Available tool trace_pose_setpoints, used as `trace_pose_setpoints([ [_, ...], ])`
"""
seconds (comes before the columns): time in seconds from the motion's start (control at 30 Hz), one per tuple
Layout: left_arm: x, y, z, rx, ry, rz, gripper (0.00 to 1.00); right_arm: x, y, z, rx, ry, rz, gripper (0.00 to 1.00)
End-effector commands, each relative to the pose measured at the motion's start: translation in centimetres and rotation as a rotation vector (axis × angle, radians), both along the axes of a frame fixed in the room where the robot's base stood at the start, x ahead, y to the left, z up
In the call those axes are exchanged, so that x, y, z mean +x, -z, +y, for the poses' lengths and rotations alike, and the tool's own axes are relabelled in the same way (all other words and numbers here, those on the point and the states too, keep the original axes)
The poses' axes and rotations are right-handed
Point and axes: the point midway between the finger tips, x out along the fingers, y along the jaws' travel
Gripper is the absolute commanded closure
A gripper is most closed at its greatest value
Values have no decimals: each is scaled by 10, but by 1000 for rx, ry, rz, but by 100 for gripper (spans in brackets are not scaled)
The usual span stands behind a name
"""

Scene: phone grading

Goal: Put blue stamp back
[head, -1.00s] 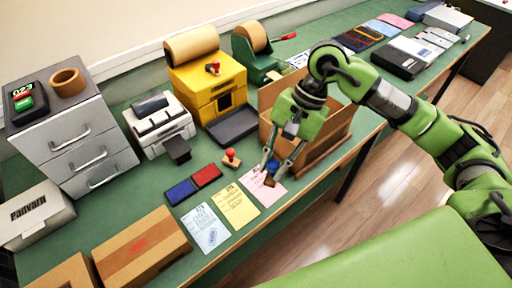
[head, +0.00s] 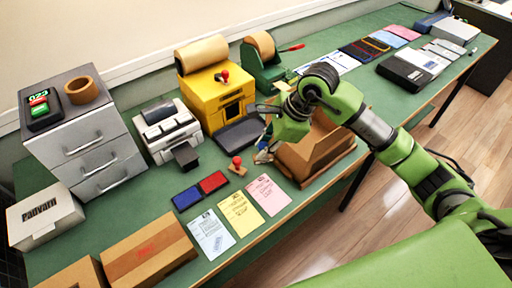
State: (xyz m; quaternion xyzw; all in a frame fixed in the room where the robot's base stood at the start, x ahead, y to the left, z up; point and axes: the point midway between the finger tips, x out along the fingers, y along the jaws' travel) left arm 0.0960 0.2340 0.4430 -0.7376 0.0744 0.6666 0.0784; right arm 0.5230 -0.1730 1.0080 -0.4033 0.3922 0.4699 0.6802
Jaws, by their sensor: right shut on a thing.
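My right gripper (head: 264,150) is shut near the red-knobbed stamp (head: 237,163), above the table just left of the brown open box. It holds the blue stamp (head: 262,157), of which only a small brownish part shows low between the fingers; its blue knob is hidden. The red-knobbed stamp stands upright on the green table, left of the gripper. A blue ink pad (head: 186,199) and a red ink pad (head: 213,182) lie side by side in front of it. My left gripper is not in view.
Pink (head: 268,195), yellow (head: 240,215) and white (head: 211,235) sheets lie near the front edge. The brown open box (head: 318,160) stands right of the gripper. A dark tray (head: 240,134) and yellow machine (head: 216,98) stand behind.

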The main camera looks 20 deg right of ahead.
Motion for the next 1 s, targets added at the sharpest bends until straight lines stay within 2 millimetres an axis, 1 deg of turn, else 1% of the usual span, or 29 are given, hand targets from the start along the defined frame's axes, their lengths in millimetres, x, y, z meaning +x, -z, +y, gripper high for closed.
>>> trace_pose_setpoints([
  [0.03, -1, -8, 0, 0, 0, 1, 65, 9, 0, 1, 4, 2, 4, 95],
  [0.13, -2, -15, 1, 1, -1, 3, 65, 27, 9, 0, 2, 1, 6, 95],
  [0.2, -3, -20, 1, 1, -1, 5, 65, 37, 24, 0, 2, 1, 8, 95],
  [0.3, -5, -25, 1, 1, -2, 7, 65, 50, 41, 0, 3, 0, 6, 95],
  [0.43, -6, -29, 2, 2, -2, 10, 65, 62, 56, 0, 2, 0, 3, 95],
  [0.7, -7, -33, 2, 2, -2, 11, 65, 74, 70, -1, 1, -1, 3, 95],
  [0.77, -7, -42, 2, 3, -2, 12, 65, 73, 76, 0, 2, -1, 7, 95],
  [0.83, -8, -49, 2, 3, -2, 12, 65, 72, 86, 0, 2, -1, 7, 95],
  [0.9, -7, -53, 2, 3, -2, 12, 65, 73, 94, 0, 2, -1, 4, 95],
  [1.0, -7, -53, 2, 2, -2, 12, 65, 74, 100, -1, 0, -2, 2, 95],
])
